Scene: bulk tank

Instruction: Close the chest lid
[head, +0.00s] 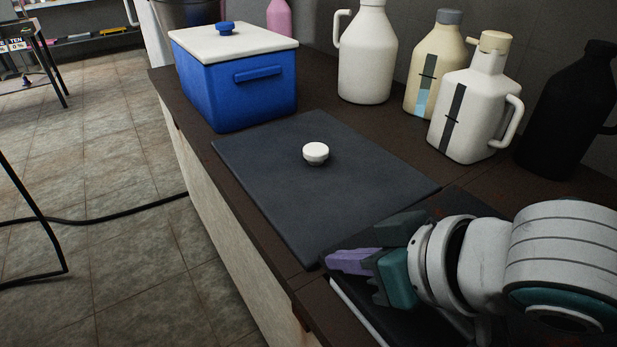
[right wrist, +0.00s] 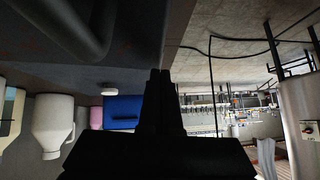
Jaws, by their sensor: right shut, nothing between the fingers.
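A flat dark grey lid panel (head: 270,190) with a white round knob (head: 316,153) lies level on the brown counter in the head view. The knob also shows in the right wrist view (right wrist: 110,88). Nearer me, a dark area with a pale edge (head: 352,312) lies under my right gripper; whether it is an opening I cannot tell. My left gripper is out of view.
A blue box (head: 235,92) with a white top stands beyond the lid. White jugs (head: 367,55) (head: 475,110), a cream bottle (head: 433,65) and a black jug (head: 568,110) stand along the back wall. Tiled floor (head: 110,220) lies left of the counter, with a black cable (head: 120,215).

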